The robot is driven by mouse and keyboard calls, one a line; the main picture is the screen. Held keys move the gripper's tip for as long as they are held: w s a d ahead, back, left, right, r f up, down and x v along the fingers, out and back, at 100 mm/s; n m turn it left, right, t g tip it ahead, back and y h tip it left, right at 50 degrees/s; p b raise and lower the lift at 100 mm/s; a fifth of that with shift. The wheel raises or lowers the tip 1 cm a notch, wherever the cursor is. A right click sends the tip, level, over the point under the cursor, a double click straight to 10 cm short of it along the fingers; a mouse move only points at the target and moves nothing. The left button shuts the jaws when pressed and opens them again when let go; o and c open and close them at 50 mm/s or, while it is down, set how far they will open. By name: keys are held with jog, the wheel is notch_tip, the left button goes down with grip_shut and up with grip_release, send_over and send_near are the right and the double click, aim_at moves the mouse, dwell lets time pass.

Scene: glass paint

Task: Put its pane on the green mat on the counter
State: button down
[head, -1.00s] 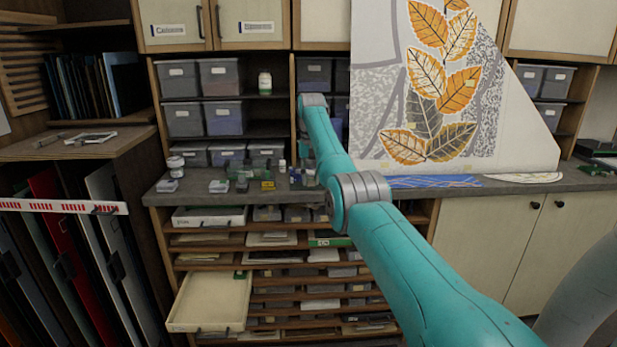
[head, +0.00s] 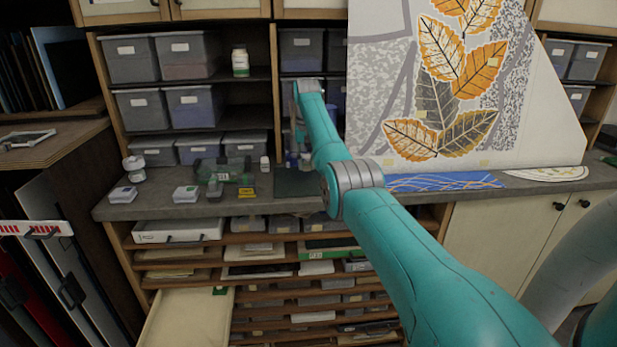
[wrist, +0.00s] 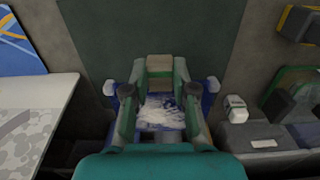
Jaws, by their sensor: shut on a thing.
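The dark green mat (head: 297,184) lies on the counter, left of the large leaf picture. It fills the upper middle of the wrist view (wrist: 150,25). My gripper (wrist: 160,82) is over the near part of the mat and shut on a small streaked white and blue piece (wrist: 162,112), likely the pane. The fingers hide much of this piece, and I cannot tell whether it touches the mat. In the head view my arm hides the gripper.
A blue pane with orange lines (head: 445,181) and the large leaf picture (head: 445,90) are right of the mat. A green-topped box (head: 222,170), a yellow box (head: 246,193) and small containers stand to its left. Grey bins (head: 195,105) fill the shelves behind. An open drawer (head: 188,318) juts out below.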

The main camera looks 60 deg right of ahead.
aim_at(309, 184)
jog(key=shift+w+d+f, duration=0.1)
jog(key=shift+d+f, duration=0.55)
jog(key=shift+f, duration=0.9)
jog(key=shift+d+f, duration=0.1)
jog(key=shift+f, duration=1.3)
jog(key=shift+f, duration=0.1)
jog(key=c, duration=0.9)
grip_release()
jog(key=shift+c, duration=0.2)
notch_tip(309, 184, up, 12)
jog(key=shift+r, duration=0.1)
